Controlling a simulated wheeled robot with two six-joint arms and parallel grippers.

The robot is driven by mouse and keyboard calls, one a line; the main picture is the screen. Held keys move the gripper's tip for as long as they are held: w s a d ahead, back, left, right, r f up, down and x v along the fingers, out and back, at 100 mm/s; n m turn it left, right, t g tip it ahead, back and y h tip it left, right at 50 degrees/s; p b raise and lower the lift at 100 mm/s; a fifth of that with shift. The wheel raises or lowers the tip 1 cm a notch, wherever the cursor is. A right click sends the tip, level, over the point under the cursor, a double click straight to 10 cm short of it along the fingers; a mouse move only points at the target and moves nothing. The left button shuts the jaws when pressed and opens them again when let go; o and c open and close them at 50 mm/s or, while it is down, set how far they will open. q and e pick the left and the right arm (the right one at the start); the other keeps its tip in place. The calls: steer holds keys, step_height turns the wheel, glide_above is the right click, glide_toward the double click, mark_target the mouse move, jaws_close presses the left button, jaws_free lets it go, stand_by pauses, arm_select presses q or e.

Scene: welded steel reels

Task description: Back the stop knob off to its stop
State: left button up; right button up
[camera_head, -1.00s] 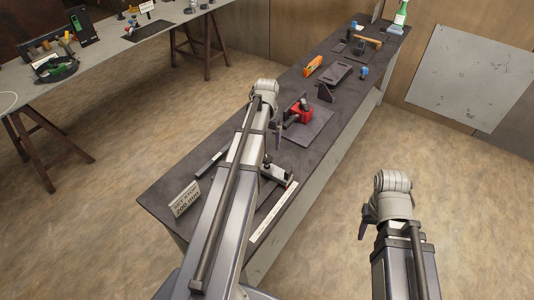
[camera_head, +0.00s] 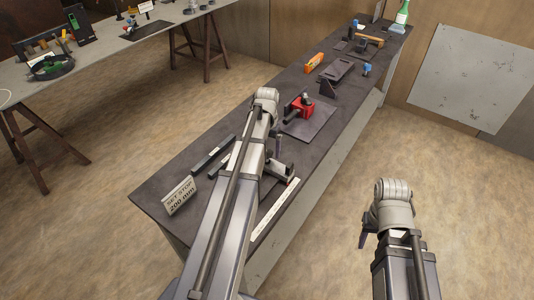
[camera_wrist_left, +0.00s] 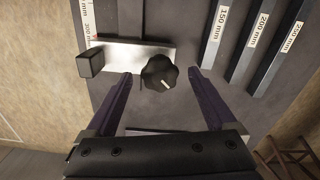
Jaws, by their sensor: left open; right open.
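The stop knob (camera_wrist_left: 160,73), black and lobed with a white mark on it, shows in the left wrist view against a silver plate (camera_wrist_left: 126,54). A black block (camera_wrist_left: 90,63) sits at the plate's left end. My left gripper (camera_wrist_left: 160,76) is open. Its two purple-grey fingers lie either side of the knob with gaps; I cannot tell their depth relative to it. In the head view the left gripper (camera_head: 278,150) points down over the bench beside the silver stop, and the knob is not clearly visible. My right gripper (camera_head: 364,234) hangs out over the floor; its fingers are mostly hidden.
A white scale (camera_head: 275,208) runs along the bench's front edge. Labelled length bars (camera_wrist_left: 255,45) lie right of the knob in the wrist view. A sign reading "SET STOP 200 mm" (camera_head: 180,195) stands at the bench's near end. A red clamp-like tool (camera_head: 300,107) lies beyond the gripper.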

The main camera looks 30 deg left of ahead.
arm_select(q)
steer(key=c, duration=1.4)
steer(key=n, duration=0.6)
steer(key=shift+n, duration=0.4)
steer(key=n, duration=1.2)
steer(key=shift+n, duration=0.4)
steer(key=n, duration=0.6)
steer(key=shift+n, duration=0.3)
